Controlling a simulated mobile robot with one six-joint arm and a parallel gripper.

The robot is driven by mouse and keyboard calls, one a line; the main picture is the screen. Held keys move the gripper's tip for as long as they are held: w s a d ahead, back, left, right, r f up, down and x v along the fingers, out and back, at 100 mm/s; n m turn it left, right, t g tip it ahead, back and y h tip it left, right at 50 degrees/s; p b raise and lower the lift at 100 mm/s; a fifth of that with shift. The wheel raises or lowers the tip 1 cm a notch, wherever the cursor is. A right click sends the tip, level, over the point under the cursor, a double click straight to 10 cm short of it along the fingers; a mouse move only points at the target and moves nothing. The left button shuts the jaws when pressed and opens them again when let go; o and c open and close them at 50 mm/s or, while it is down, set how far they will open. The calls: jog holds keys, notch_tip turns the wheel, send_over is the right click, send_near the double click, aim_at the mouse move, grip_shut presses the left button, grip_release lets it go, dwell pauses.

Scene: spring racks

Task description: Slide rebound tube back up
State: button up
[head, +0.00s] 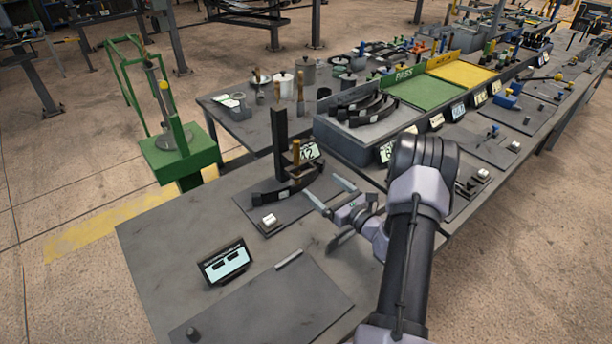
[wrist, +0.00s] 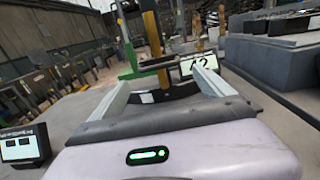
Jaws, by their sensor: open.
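A brass-coloured tube (head: 296,152), likely the rebound tube, stands upright at the rack, beside a dark vertical post (head: 279,142). A black curved leaf spring (head: 284,193) lies low in front of the post. In the wrist view the tube (wrist: 153,35) rises just beyond my fingers, with a dark bar across its lower part. My gripper (head: 320,182) is open and empty, to the right of the rack and apart from the tube. In the wrist view my gripper's fingers (wrist: 157,80) are spread, with the tube's line between them. Whether the tube touches the spring is unclear.
A white-topped block (head: 269,221) sits in front of the spring. A numbered card (head: 306,152) stands behind the tube. A small display (head: 225,262) and a dark mat (head: 262,310) lie nearer. A grey tray (head: 372,133) of curved springs stands right of the rack.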

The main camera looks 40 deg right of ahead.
aim_at(306, 174)
jog(key=w, duration=0.4)
jog(key=w+b, duration=0.1)
jog(key=w, duration=0.3)
jog(key=shift+w+a, duration=0.2)
jog(key=shift+w, duration=0.05)
jog(key=c, duration=1.8)
notch_tip(306, 174, up, 11)
jog(key=p, duration=0.5)
jog(key=shift+d+r+p, duration=0.1)
jog(key=shift+p, duration=0.25)
jog(key=shift+r, duration=0.1)
jog(key=o, duration=1.8)
